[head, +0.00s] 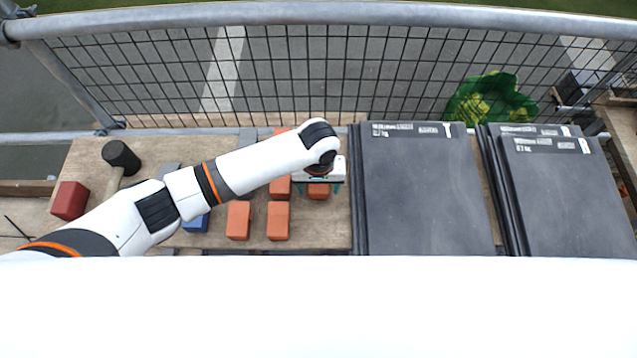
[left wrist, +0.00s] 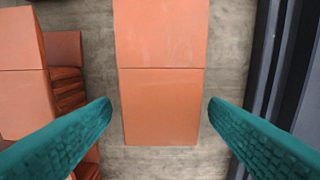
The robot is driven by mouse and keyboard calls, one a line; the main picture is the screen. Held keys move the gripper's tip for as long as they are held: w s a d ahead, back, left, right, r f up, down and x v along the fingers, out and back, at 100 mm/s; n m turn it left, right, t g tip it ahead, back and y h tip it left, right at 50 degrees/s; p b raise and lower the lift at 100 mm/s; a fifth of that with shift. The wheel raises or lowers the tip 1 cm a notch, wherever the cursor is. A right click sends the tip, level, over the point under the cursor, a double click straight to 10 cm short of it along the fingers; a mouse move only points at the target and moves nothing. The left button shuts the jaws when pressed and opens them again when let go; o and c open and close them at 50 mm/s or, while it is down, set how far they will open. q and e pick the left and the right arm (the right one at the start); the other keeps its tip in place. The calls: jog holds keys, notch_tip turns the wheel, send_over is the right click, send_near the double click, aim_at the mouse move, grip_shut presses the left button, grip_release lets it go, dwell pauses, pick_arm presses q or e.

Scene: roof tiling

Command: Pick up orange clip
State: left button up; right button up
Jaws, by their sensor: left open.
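My left gripper (head: 320,184) is over the wooden board, at the left side of the dark tile stack. In the left wrist view its two teal fingers (left wrist: 160,106) are spread apart. An orange clip (left wrist: 160,108) lies below and between them, with a gap on each side. A second orange clip (left wrist: 160,34) adjoins its upper edge. The near clip also shows below the gripper in the head view (head: 318,193). More orange clips (head: 278,220) (head: 239,220) lie to the left. My right gripper is out of view.
Stacks of dark tiles (head: 425,195) (head: 565,195) stand at the right, close to the gripper. A mallet (head: 121,157), a red block (head: 69,200) and a blue block (head: 197,222) lie at the left. A mesh railing (head: 300,75) runs behind the board.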

aim_at(318, 187)
pick_arm(q)
jog(key=c, duration=1.3)
notch_tip(318, 187, up, 10)
jog(key=shift+r, duration=0.1)
jog(key=o, duration=0.6)
jog(key=c, duration=0.8)
